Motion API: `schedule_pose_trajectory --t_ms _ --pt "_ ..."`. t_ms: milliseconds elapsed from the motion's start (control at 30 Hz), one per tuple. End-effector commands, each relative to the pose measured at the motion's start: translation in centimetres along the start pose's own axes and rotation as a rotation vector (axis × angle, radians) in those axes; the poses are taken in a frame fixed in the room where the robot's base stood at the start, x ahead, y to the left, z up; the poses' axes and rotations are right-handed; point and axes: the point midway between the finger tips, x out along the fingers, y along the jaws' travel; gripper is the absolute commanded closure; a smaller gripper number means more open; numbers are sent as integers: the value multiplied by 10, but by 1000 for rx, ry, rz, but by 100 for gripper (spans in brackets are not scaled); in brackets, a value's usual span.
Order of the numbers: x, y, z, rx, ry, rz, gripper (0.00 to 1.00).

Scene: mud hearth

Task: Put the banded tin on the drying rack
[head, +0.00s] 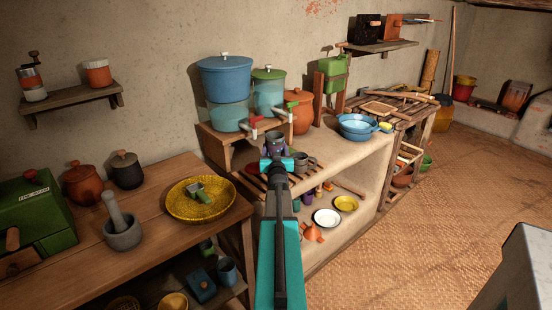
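A small dark grey tin (275,140) with purple at its sides shows right at the far end of my arm. My gripper (276,152) appears shut on it, though the fingers are small and partly hidden behind my teal wrist. The tin looks upright. The drying rack appears to be the slatted wooden rack (266,183) on the clay counter, just beyond and below my gripper. My arm hides its middle. Whether the tin touches the rack cannot be told. A grey mug (301,161) stands at its right and a red round thing (254,167) shows at its left.
Blue (224,78) and green (269,90) water filters and a clay pot (298,112) stand behind the rack. Blue basins (357,126) are to the right. A yellow tray (182,207) holding a grey-green object lies on the left table.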

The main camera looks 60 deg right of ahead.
Motion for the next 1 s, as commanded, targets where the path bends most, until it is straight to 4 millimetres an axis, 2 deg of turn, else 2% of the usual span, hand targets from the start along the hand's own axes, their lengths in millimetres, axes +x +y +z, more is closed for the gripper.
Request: schedule_pose_trajectory --t_ms 167,533,1000 --pt "0 0 2 0 0 0 65" --pt "0 1 35 -1 1 1 65" --pt "0 2 40 -1 1 2 65"
